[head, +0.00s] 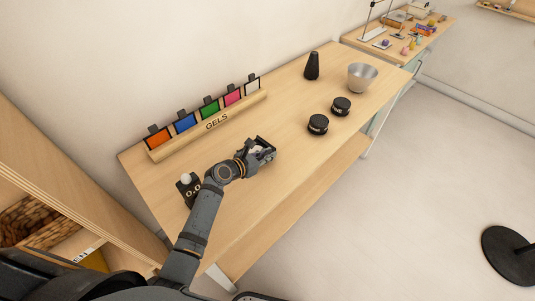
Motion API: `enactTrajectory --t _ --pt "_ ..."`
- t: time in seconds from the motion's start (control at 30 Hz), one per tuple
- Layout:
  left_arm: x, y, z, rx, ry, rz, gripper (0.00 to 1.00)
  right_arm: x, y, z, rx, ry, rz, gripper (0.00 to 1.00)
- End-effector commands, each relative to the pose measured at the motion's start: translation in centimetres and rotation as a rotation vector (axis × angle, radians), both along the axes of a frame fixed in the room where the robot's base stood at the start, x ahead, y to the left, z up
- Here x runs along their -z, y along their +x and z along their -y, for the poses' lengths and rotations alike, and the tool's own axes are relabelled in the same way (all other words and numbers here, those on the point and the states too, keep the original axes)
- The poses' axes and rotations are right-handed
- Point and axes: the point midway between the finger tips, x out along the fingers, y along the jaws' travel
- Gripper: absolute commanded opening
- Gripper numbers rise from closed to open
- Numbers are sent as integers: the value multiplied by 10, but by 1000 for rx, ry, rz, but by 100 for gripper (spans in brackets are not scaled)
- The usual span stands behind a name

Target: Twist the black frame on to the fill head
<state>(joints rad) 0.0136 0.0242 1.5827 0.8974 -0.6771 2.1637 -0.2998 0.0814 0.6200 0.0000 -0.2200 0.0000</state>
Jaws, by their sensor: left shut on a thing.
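My left gripper (262,150) is over the near middle of the wooden table, in front of the right end of the gel rack. It is shut on a small dark thing, likely the black frame, mostly hidden by the fingers. Two short black round pieces, one nearer (318,125) and one farther (341,106), stand on the table to the right of the gripper, apart from it. Each bears white lettering too small to read surely, so I cannot tell which is the fill head. My right gripper is not in view.
A wooden rack marked GELS (215,121) holds several coloured, dark-edged squares along the wall. A black box with a white knob (189,186) stands beside my arm. The table's front is clear.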

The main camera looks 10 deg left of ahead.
Motion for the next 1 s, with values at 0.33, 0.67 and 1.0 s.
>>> enactTrajectory --t 0.33,0.67,1.0 --pt "3 0 0 0 0 0 37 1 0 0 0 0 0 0" --pt "6 0 0 0 1 0 37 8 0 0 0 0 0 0" --pt "-20 -50 -35 2 7 -2 37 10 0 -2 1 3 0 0"
